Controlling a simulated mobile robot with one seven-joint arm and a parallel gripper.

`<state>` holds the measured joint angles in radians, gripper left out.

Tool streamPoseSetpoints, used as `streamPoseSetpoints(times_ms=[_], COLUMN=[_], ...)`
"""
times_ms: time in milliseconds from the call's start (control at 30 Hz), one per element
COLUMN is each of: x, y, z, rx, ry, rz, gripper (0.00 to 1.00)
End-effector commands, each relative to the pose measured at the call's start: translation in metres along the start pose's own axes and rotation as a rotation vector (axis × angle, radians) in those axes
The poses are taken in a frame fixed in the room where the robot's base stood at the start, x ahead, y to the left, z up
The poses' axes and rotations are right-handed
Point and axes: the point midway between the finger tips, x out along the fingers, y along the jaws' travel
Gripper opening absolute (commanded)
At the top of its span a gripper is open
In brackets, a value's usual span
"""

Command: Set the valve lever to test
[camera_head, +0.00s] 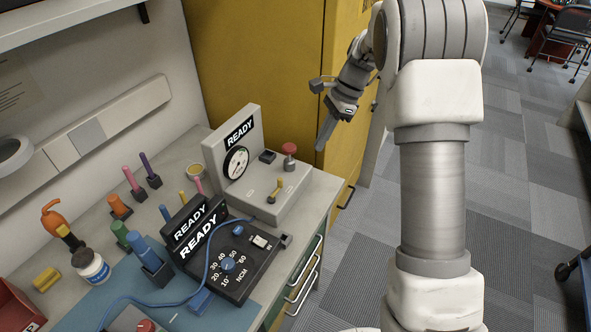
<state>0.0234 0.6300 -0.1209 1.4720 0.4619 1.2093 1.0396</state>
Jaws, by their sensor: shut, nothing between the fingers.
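A grey test unit (223,163) stands at the far end of the bench, with a round gauge (236,163) and a READY sign on its upright panel. A small brass lever (276,188), which looks like the valve lever, sits on the unit's flat top. Its markings are too small to read. A red knob (289,150) stands behind it on the same top. My gripper (323,146) points down, shut and empty, to the right of and above the red knob, apart from the unit.
A black READY device (235,262) with a dial and blue cable sits nearer on the bench (322,185). Coloured tools in holders (121,210) and a white jar (91,266) stand to the left. A yellow cabinet (270,60) rises behind my gripper.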

Motion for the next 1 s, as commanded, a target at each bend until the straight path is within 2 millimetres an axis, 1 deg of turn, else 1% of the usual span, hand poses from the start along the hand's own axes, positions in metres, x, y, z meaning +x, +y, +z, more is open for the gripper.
streamPoseSetpoints(times_ms=[367,467,567,667,900,967,1000], x=[0.002,0.007,0.020,0.039,0.091,0.103,0.105], y=[-0.001,-0.001,0.000,0.000,0.000,0.000,-0.001], z=[-0.001,-0.001,-0.001,-0.001,0.000,-0.001,0.005], rx=[0.005,0.004,0.004,0.004,0.004,0.005,0.001], ry=[-0.002,-0.002,-0.002,-0.003,-0.002,-0.002,-0.002], rz=[0.001,0.002,0.004,0.006,0.005,0.005,0.002], gripper=[0.00,0.00,0.00,0.00,0.00,0.00,0.00])
